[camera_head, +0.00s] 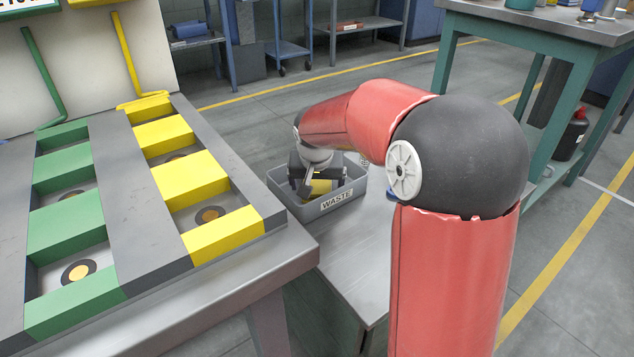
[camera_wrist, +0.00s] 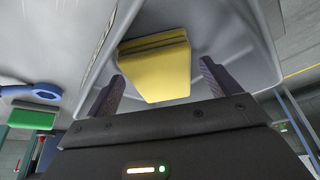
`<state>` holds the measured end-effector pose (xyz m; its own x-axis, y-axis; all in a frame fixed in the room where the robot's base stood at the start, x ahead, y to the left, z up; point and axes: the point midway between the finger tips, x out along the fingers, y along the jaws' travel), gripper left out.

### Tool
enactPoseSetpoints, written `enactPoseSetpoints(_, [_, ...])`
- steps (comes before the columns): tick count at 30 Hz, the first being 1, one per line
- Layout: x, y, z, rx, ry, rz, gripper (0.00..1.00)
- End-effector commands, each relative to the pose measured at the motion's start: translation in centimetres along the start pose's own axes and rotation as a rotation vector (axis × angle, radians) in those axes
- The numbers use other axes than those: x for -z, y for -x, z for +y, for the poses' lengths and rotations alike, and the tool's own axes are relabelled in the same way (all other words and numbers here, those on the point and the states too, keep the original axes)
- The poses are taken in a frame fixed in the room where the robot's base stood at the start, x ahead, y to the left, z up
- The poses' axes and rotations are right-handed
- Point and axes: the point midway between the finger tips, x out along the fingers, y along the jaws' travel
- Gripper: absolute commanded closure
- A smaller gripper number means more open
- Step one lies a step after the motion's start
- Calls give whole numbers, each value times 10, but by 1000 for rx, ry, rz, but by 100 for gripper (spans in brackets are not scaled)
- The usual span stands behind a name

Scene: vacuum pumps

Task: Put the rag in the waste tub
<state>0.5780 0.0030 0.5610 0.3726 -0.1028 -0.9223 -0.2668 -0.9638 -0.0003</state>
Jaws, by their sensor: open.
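The grey waste tub (camera_head: 345,200), labelled WASTE, stands on a low metal surface at the centre of the head view. Its pale inside wall (camera_wrist: 235,35) fills much of the wrist view. A yellow folded piece, which looks like the rag (camera_wrist: 158,75), is inside the tub; a bit of yellow rag (camera_head: 321,187) also shows in the head view. My gripper (camera_head: 306,184) reaches down into the tub. In the wrist view my gripper (camera_wrist: 161,72) is open, one finger either side of the rag, with gaps visible. Whether the rag rests on the tub floor is hard to tell.
A bench on the left carries a rack with green (camera_head: 65,225) and yellow (camera_head: 190,175) dividers, close beside the tub. A green-framed table (camera_head: 540,22) stands at the back right.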

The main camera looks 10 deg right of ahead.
Motion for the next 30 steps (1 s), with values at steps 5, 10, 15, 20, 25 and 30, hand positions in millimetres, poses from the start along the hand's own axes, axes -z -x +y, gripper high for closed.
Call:
enactPoseSetpoints(5, [0,2,0,0,0,0,12])
enactPoseSetpoints(10, [1,22,0,0,0,3,12])
enactPoseSetpoints(15, [1,52,0,1,1,4,12])
enactPoseSetpoints(20, [1,71,0,0,0,2,12])
enactPoseSetpoints(25, [0,78,0,0,0,1,12])
enactPoseSetpoints(30, [0,78,0,0,0,0,12])
